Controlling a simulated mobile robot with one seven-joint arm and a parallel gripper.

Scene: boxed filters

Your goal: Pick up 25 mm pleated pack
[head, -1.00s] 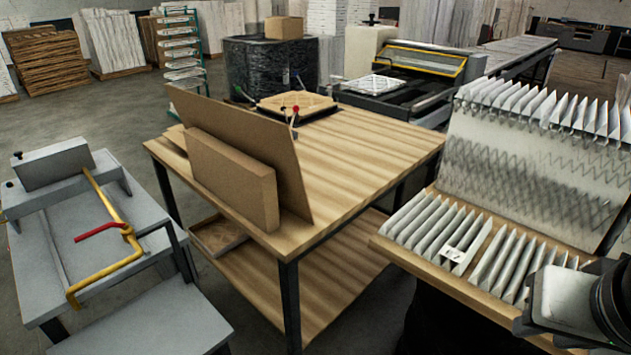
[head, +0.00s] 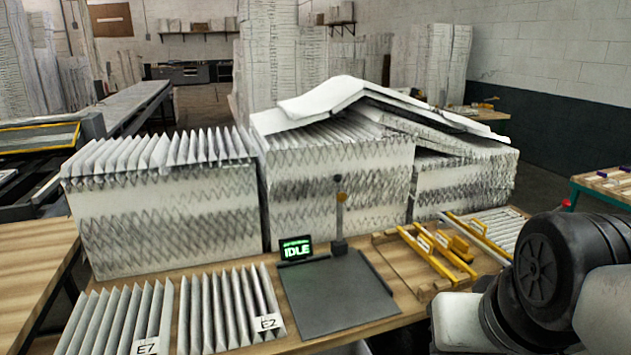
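Pleated packs of several sizes are on the wooden bench; no readable label gives 25 mm, so I cannot tell which one is meant. A grey pleated pack tagged E7 (head: 112,318) lies at the front left. Beside it lies another pleated pack tagged E2 (head: 222,303). Flatter white pleated material (head: 497,228) lies at the right end. Behind stand a tall pleated block at left (head: 165,212), one in the middle (head: 335,190) and a lower one at right (head: 465,182). My gripper is out of view; only a dark joint and pale links of my arm show at lower right.
A dark flat plate (head: 335,292) with a post and a small display reading IDLE (head: 295,249) sits mid-bench. Yellow-handled tools (head: 437,254) lie in a wooden tray right of it. White sheets (head: 345,98) drape over the blocks. A table edge (head: 600,190) shows far right.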

